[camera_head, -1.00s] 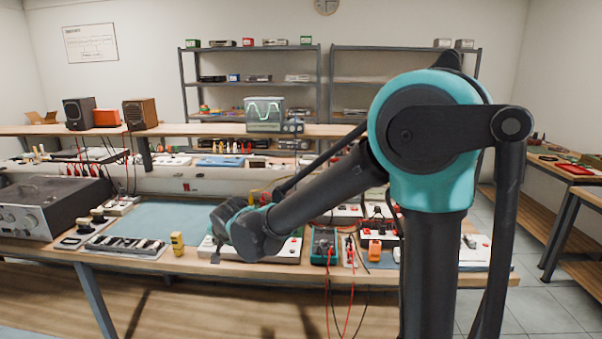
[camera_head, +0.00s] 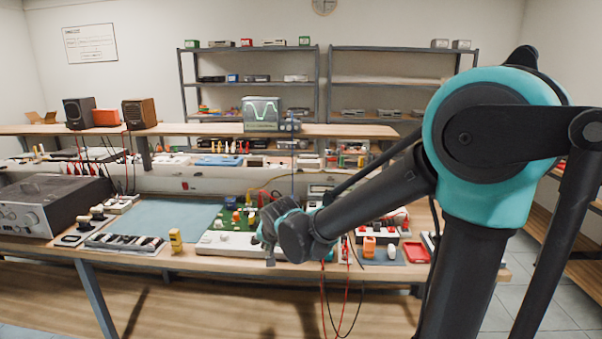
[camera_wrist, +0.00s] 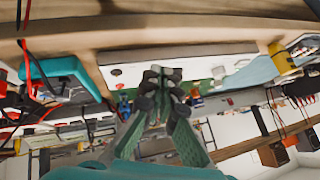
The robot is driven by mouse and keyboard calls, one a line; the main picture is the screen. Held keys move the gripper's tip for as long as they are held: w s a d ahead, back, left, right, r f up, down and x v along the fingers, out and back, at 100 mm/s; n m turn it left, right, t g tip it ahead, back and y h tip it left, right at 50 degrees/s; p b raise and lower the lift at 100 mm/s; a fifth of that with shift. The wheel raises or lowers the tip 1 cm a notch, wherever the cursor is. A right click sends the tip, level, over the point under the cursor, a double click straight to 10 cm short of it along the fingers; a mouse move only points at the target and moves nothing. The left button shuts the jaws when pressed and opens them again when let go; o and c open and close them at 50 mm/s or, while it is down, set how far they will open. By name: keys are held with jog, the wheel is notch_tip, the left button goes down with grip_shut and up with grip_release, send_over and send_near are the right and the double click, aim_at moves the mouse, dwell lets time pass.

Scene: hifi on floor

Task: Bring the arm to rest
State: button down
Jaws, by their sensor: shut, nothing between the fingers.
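My arm reaches in from the right over the workbench (camera_head: 200,262). My gripper (camera_head: 270,261) hangs at the arm's end near the bench's front edge, partly hidden by my wrist. In the wrist view my gripper (camera_wrist: 162,76) shows its two green fingers with dark tips together and nothing between them. The tips appear over or in front of a white-based board. I cannot tell whether they touch it.
The white board with a green panel (camera_head: 225,243) lies beside my gripper. A yellow block (camera_head: 176,240), a switch strip (camera_head: 125,243) and a blue mat (camera_head: 165,219) lie left. A teal meter (camera_wrist: 62,75) with hanging leads is close by. Shelves (camera_head: 250,95) stand behind.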

jog(key=s+d+f+g+h, duration=0.15)
jog(key=s+d, duration=0.25)
jog(key=d, duration=0.6)
jog(key=s+d+f+h, duration=0.1)
jog(key=s+d+f, duration=0.2)
jog(key=d, duration=0.6)
jog(key=s+d+f+n+g, duration=0.1)
jog(key=s+d+f, duration=0.4)
jog(key=s+d, duration=0.5)
jog(key=shift+s+f+n+g, duration=0.2)
jog(key=shift+s+n+g, duration=0.15)
jog(key=shift+s+n, duration=0.4)
jog(key=c, duration=2.2)
grip_release()
jog(key=shift+d, duration=0.1)
